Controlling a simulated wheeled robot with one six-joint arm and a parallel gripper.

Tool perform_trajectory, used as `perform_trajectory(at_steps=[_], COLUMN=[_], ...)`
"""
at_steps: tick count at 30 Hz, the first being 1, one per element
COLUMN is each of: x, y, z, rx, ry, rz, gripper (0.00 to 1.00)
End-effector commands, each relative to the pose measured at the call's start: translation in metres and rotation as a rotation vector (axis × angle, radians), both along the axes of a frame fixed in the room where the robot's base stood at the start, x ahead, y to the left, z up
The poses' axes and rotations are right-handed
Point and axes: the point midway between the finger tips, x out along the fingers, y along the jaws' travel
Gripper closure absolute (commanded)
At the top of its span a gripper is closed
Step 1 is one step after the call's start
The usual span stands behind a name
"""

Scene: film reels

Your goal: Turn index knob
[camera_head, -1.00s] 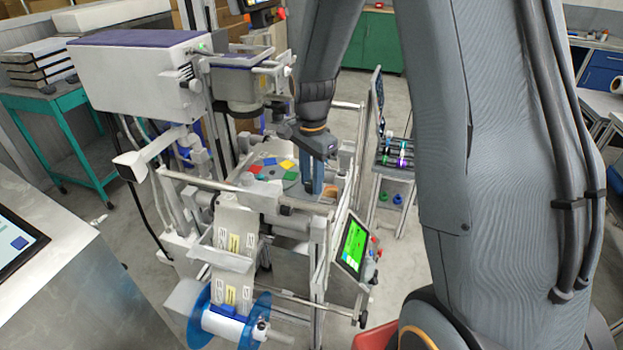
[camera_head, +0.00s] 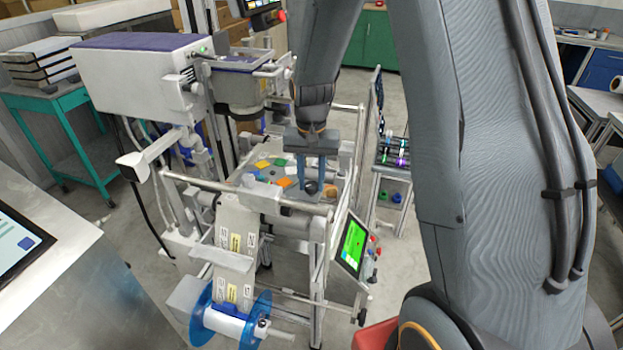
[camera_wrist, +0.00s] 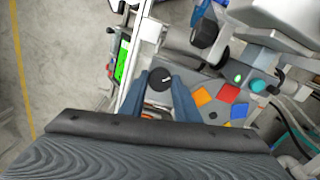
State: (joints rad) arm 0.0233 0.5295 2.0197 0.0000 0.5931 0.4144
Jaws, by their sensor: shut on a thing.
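The index knob is a round black knob with a white mark, seen in the wrist view (camera_wrist: 160,79) and in the head view (camera_head: 312,187). It sits on the grey machine deck. My gripper (camera_head: 312,175) reaches down from above with its two blue fingers. In the wrist view the fingers (camera_wrist: 160,84) stand on both sides of the knob, closed on it. The fingers hide part of the deck.
A green-lit screen (camera_head: 352,245) stands at the right front of the machine. A bar (camera_head: 200,183) crosses in front of the deck. A rack (camera_head: 393,165) stands behind to the right.

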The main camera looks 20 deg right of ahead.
Motion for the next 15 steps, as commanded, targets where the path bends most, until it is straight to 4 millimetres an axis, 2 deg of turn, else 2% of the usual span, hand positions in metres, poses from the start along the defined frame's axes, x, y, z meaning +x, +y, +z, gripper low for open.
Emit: perform_trajectory(at_steps=[6, 15], x=[0.0011, 0.0014], y=[0.0, 0.0001], z=[0.0012, 0.0012], rx=[0.0, 0.0], ry=[-0.003, -0.003], rz=[0.142, 0.248], gripper=[0.93, 0.93])
